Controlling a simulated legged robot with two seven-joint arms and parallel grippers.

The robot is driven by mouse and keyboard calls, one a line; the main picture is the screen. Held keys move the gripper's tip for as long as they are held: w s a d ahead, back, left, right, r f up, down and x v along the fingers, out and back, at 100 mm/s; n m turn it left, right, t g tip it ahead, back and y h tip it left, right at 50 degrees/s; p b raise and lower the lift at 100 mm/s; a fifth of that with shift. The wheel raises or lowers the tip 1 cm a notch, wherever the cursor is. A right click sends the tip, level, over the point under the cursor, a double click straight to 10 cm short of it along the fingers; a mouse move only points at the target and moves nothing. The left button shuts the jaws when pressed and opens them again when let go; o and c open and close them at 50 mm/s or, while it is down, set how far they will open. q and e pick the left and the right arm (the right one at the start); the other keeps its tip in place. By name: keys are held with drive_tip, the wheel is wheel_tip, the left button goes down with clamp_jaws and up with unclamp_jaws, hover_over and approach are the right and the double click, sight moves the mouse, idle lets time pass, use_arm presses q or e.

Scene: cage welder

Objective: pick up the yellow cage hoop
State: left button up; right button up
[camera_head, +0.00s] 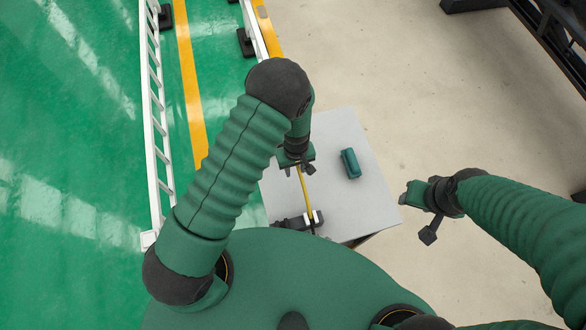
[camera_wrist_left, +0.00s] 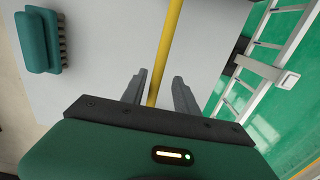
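The yellow cage hoop (camera_head: 305,197) shows as a thin yellow bar above the grey tabletop in the head view. Its near end is by a dark clamp-like piece with a white part, and its far end is hidden by my left gripper. My left gripper (camera_head: 302,170) is over the table at the hoop. In the left wrist view the hoop (camera_wrist_left: 168,50) runs between the two spread dark fingers (camera_wrist_left: 160,80), with gaps beside it. My right gripper (camera_head: 408,196) is off the table's right side, away from the hoop; its finger opening is unclear.
The grey table (camera_head: 345,210) bears a teal block-like tool (camera_head: 350,163), right of the hoop; it also shows in the wrist view (camera_wrist_left: 38,40). The dark clamp-like piece (camera_head: 290,223) sits at the table's near edge. A white ladder-like barrier (camera_head: 155,125) stands left.

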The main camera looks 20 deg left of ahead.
use_arm(q)
drive_tip(key=shift+f, duration=0.65)
drive_tip(key=shift+d+f, duration=0.2)
drive_tip(key=shift+d, duration=0.1)
drive_tip(key=shift+w+d, duration=0.1)
drive_tip(key=shift+d, duration=0.45)
drive_tip(key=shift+c, duration=1.1)
drive_tip(key=shift+r, duration=0.1)
drive_tip(key=shift+c, duration=1.4)
drive_tip(key=shift+a, duration=0.25)
drive_tip(key=shift+c, duration=1.2)
drive_tip(key=shift+a, duration=0.35)
clamp_jaws()
use_arm(e)
drive_tip(key=shift+d, duration=0.45)
use_arm(q)
drive_tip(key=shift+d, duration=0.3)
use_arm(e)
drive_tip(key=shift+w+d, duration=0.1)
drive_tip(key=shift+d, duration=0.2)
